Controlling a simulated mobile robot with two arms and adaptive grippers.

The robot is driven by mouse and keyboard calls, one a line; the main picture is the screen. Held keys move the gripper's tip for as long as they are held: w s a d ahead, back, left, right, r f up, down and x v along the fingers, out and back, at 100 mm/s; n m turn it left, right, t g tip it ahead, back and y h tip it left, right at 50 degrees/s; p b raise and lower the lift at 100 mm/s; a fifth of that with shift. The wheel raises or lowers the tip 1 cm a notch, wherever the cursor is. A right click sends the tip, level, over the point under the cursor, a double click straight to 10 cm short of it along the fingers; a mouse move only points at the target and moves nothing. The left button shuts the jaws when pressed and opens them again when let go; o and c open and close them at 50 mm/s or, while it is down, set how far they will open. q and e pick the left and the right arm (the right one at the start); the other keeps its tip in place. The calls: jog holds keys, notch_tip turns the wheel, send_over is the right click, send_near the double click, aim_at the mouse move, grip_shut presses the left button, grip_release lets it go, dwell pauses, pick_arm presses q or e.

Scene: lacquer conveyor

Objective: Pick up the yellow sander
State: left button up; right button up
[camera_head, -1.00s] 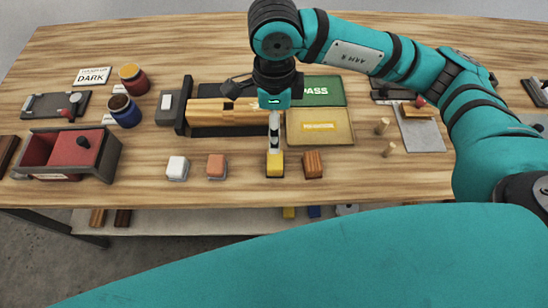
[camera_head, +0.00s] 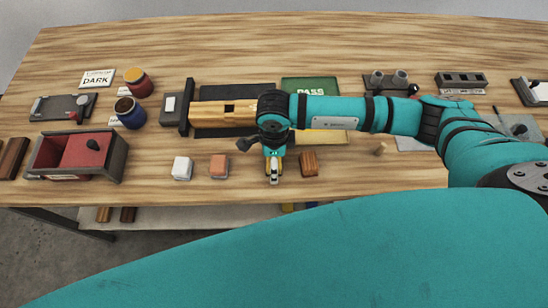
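The yellow sander (camera_head: 281,168) is a small block near the front edge of the table, in a row with other blocks. My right gripper (camera_head: 273,177) points down at it from above, with its arm coming in from the right. The fingers overlap the sander and hide most of it; only bits of yellow show at their sides. I cannot tell whether the fingers are closed on it. It appears to be still at table level. My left gripper is not in view.
A white block (camera_head: 182,168) and a reddish block (camera_head: 219,166) stand left of the sander; a brown block (camera_head: 309,163) stands close on its right. A wooden piece (camera_head: 222,115) in a dark holder lies behind. A red-lined box (camera_head: 118,160) is at left. The green PASS mat (camera_head: 310,86) lies behind my arm.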

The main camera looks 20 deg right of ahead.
jog(key=shift+f, duration=0.5)
jog(key=c, duration=1.3)
jog(key=shift+r, duration=0.15)
jog(key=shift+r+b, duration=0.55)
jog(key=shift+r, duration=0.1)
jog(key=shift+s+a+r+b, duration=0.1)
jog(key=shift+s+r+b, duration=0.2)
jog(key=shift+r, duration=0.15)
jog(key=shift+s+a+r+b, duration=0.1)
jog(key=shift+s+r+b, duration=0.05)
jog(key=shift+r+b, duration=0.2)
jog(key=shift+s+a+r+b, duration=0.3)
jog(key=shift+s+a+b, duration=0.4)
jog(key=shift+s, duration=1.7)
jog(key=shift+s+a+r+b, duration=0.35)
jog(key=shift+s+a+b, duration=0.35)
jog(key=shift+s, duration=1.75)
jog(key=shift+s+a+r+b, duration=0.3)
jog(key=shift+s+a+b, duration=0.4)
jog(key=shift+s, duration=1.7)
jog(key=shift+d, duration=0.1)
